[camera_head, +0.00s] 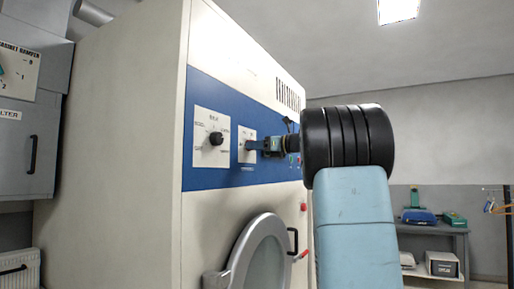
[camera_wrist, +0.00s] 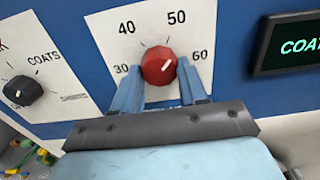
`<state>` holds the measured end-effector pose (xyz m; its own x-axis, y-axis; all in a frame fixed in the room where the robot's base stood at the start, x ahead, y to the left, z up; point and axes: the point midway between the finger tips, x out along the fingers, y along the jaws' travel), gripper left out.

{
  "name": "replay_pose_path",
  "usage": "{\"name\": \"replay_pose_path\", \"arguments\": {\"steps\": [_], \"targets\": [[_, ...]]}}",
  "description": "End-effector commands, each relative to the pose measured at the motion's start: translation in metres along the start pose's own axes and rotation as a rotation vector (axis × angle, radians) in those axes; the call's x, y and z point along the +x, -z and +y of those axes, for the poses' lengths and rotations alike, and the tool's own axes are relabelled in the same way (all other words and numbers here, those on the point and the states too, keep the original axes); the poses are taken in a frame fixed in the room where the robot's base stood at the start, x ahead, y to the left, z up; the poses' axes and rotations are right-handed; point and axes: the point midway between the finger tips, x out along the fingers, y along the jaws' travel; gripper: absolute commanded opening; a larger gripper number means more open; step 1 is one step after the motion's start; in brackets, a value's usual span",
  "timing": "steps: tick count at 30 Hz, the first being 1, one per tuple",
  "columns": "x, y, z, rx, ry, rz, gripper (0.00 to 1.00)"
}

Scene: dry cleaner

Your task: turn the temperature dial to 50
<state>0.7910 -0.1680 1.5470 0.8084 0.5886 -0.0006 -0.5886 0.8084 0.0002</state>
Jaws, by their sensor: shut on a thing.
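The temperature dial (camera_wrist: 158,65) is a red round knob on a white plate (camera_wrist: 103,33) marked 30, 40, 50 and 60. Its white pointer line aims up and right, seemingly between the 50 and 60 marks. My gripper (camera_wrist: 160,78) has one blue finger on each side of the dial and is shut on it. In the head view, my gripper (camera_head: 253,145) reaches the small white plate (camera_head: 242,156) on the machine's blue band, and the dial there is hidden behind it.
A black selector knob (camera_wrist: 22,91) marked COATS sits left of the dial, also seen in the head view (camera_head: 216,139). A dark display (camera_wrist: 290,44) is at the right. Below the panel is the machine's round door (camera_head: 250,262). A shelf (camera_head: 440,229) stands at the far right.

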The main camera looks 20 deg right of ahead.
Motion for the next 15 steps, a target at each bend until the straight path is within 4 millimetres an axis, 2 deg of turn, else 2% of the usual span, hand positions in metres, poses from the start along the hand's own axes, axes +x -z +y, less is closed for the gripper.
{"name": "replay_pose_path", "arguments": {"steps": [1,8,15], "targets": [[-0.0002,-0.0001,-0.0002,0.000,0.001,0.000,0.33],[-0.0003,-0.0001,-0.0004,0.000,0.001,0.000,0.12],[-0.0009,-0.0002,-0.0011,-0.080,0.002,0.000,0.12]]}}
